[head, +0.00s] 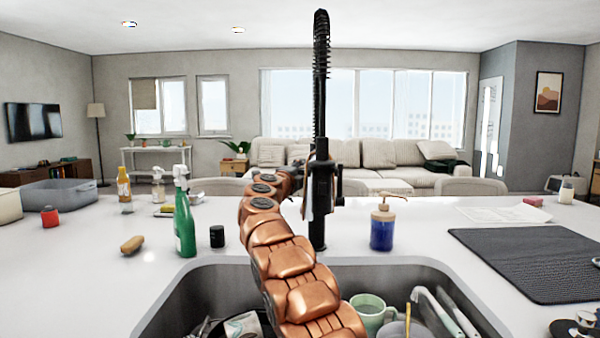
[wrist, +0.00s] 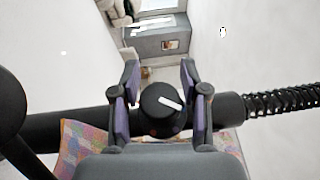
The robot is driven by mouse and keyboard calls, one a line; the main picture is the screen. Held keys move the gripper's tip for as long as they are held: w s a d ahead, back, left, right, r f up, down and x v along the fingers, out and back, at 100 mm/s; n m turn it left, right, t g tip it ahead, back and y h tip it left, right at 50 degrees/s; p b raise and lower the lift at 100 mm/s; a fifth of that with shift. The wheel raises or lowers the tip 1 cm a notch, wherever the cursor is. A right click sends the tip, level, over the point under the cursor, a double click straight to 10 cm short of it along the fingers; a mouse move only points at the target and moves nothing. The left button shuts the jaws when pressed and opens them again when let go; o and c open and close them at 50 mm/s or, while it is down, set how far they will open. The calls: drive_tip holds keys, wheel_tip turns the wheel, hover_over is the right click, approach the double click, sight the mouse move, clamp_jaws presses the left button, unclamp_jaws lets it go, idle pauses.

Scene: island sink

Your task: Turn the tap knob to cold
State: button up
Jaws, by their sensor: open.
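The black tap (head: 319,190) stands upright behind the sink in the head view, with a spring hose on top. In the wrist view its body (wrist: 70,125) runs across the picture. The round black tap knob (wrist: 163,108) has a white pointer line slanting down to the right. A faint reddish mark shows below the pointer. My gripper (wrist: 160,78) is open, with one finger on each side of the knob. Small gaps seem to show between fingers and knob; contact is unclear. In the head view my copper arm hides most of the gripper and the knob.
The sink (head: 190,310) holds a green mug (head: 371,312) and other dishes. A green spray bottle (head: 184,220) and a black jar (head: 217,236) stand left of my arm. A blue soap dispenser (head: 382,228) stands right of the tap. A patterned cloth (wrist: 80,140) shows behind the tap.

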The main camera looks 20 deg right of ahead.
clamp_jaws()
idle(0.3)
drive_tip(key=shift+w+f+g+y+p, duration=0.1)
drive_tip(key=shift+f+g+y+p, duration=0.15)
drive_tip(key=shift+p, duration=1.45)
drive_tip(key=shift+a+r+n+p, duration=0.15)
drive_tip(key=shift+n+p, duration=0.15)
drive_tip(key=shift+p, duration=1)
drive_tip(key=shift+f+n+g+y+p, duration=0.2)
drive_tip(key=shift+g+y+p, duration=0.3)
drive_tip(key=shift+p, duration=2.2)
drive_tip(key=shift+f+n+g+y+p, duration=0.2)
drive_tip(key=shift+g+y+p, duration=0.25)
drive_tip(key=shift+p, duration=2.25)
drive_tip(key=shift+s+f+n+g+y+p, duration=0.15)
drive_tip(key=shift+g+y+p, duration=0.35)
drive_tip(key=shift+p, duration=3.25)
drive_tip(key=shift+s+n+g+y+p, duration=0.2)
drive_tip(key=shift+g+p, duration=0.5)
drive_tip(key=shift+p, duration=3.05)
